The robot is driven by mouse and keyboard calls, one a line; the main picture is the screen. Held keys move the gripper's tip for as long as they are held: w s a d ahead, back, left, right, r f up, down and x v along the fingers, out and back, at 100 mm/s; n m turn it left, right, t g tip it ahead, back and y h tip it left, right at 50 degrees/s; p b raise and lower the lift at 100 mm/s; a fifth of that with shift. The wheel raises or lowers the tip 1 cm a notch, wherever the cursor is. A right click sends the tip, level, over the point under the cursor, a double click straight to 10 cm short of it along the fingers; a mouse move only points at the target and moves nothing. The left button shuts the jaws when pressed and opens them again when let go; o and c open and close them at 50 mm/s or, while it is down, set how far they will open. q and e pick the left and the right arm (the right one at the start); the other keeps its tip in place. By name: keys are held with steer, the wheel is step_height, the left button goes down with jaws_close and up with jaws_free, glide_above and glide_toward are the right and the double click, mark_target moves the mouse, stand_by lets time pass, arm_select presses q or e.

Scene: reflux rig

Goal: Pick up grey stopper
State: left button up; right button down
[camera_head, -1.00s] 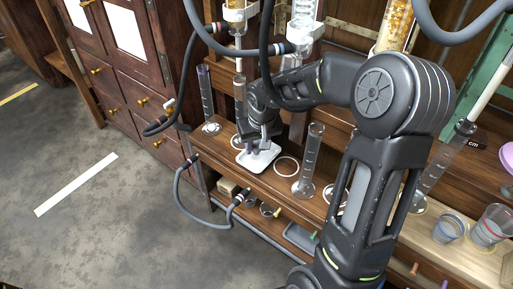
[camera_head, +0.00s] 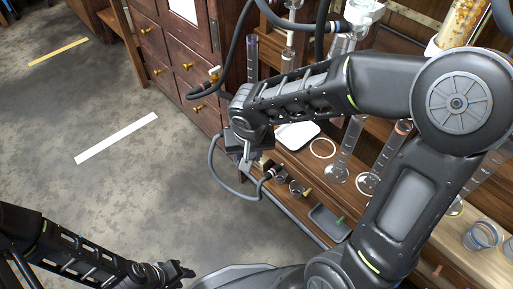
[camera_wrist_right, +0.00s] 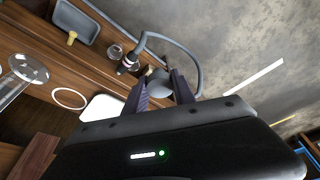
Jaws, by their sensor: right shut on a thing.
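My right gripper shows in the right wrist view (camera_wrist_right: 160,88), its two dark fingers on either side of a rounded grey piece, the grey stopper (camera_wrist_right: 158,78). It is shut on this piece. In the head view my right gripper (camera_head: 247,163) hangs in front of the bench's front edge, left of a white plate (camera_head: 297,135); its fingertips are small there and I cannot make out the stopper. My left gripper (camera_head: 183,271) is low at the left over the floor, away from the bench; its fingers are too small to judge.
A grey hose with a connector (camera_head: 268,175) loops close below my right gripper. Small jars (camera_head: 296,188) and a grey tray (camera_head: 330,222) stand on the lower shelf. A white ring (camera_head: 322,148) and glass cylinders (camera_head: 337,172) stand behind. Open floor (camera_head: 120,190) lies left.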

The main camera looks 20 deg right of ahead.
stand_by(0.6)
steer(key=w+r+n, duration=0.3)
steer(key=w+r, duration=0.7)
steer(key=w, duration=0.1)
steer(key=shift+r+y, duration=0.2)
steer(key=shift+y, duration=0.2)
steer(key=shift+w, duration=0.1)
